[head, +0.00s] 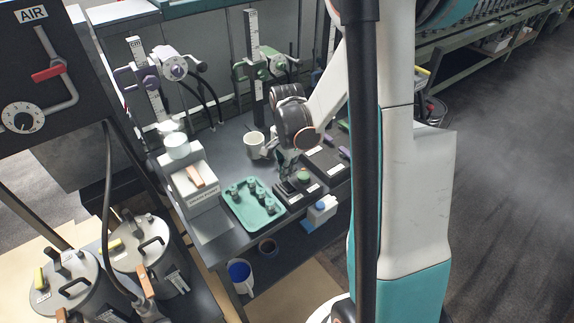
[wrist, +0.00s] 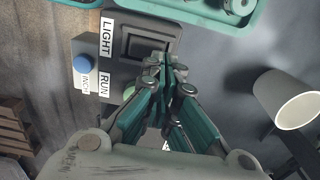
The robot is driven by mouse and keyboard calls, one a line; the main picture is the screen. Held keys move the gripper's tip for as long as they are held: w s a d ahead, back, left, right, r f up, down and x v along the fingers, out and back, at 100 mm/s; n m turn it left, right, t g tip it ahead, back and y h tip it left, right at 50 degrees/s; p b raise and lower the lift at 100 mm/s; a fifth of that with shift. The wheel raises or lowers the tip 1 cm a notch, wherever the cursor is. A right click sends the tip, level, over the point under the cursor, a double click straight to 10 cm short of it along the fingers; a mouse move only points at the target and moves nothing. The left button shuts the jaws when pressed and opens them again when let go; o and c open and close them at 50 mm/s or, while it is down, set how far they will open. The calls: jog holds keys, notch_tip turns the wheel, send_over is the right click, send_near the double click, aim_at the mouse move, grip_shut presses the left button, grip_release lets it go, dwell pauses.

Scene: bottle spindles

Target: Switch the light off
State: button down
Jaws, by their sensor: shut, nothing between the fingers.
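The light switch (wrist: 145,42) is a dark rocker in a dark frame, beside a white LIGHT label (wrist: 107,38) in the wrist view. In the head view the switch (head: 287,189) is at the front of the bench, right of the green tray. My gripper (wrist: 168,66) is shut and empty, its fingertips over the lower right edge of the switch frame. In the head view my gripper (head: 286,166) points down just behind the switch. I cannot tell whether the tips touch it or which way the rocker is tipped.
A green RUN button (head: 304,175) sits close to the switch, partly behind my fingers in the wrist view. A blue INCH button (wrist: 83,63) is beside it.

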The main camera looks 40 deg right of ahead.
jog(key=shift+f, duration=0.4)
jog(key=shift+w+f+b, duration=0.15)
jog(key=shift+f+b, duration=0.3)
jog(key=shift+r, duration=0.1)
jog(key=shift+s+r, duration=0.35)
jog(key=shift+s, duration=0.4)
